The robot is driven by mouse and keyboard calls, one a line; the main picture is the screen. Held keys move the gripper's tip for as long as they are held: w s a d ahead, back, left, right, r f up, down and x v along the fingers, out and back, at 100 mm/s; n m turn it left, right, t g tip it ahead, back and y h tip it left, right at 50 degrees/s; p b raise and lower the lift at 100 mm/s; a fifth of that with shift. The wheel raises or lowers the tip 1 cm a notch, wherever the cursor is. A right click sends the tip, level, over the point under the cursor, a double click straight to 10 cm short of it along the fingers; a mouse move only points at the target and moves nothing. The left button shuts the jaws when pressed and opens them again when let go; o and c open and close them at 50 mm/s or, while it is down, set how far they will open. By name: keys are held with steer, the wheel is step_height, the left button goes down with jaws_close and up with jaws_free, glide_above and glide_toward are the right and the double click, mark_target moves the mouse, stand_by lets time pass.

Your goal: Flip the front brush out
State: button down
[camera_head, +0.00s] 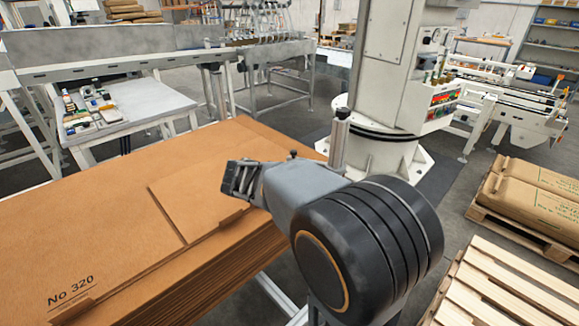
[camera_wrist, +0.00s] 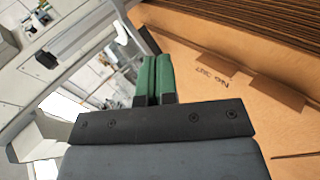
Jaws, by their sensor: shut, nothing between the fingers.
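I cannot make out the front brush for certain in either view. My gripper (camera_head: 240,178) is over the stack of brown cardboard sheets (camera_head: 90,220) in the head view, near its right part. In the wrist view my gripper (camera_wrist: 154,62) shows two green fingers side by side, shut with nothing between them. The cardboard stack (camera_wrist: 235,60) lies to the right of the fingers there, with printed lettering and small flaps. A pale machine frame (camera_wrist: 65,75) stands to the left of the fingers. A short metal post (camera_head: 340,140) stands behind my arm in the head view.
A white column machine (camera_head: 390,70) with a control panel stands behind my arm. A side table (camera_head: 150,100) with small items is at the left, below a conveyor (camera_head: 120,68). Wooden pallets (camera_head: 500,285), one loaded with brown sacks (camera_head: 545,190), are at the right.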

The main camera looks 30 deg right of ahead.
mark_target(292, 153)
steer(key=w+d+f+n+t+h+b, duration=0.2)
steer(key=w, duration=0.5)
steer(key=w+d+f+n+t+h+b, duration=0.2)
steer(key=w+d+f+t+h, duration=0.1)
steer(key=w, duration=0.5)
steer(key=shift+w, duration=0.15)
steer(key=p+x, duration=0.1)
steer(key=x, duration=1.3)
steer(key=shift+r, duration=0.1)
steer(key=shift+a, duration=0.15)
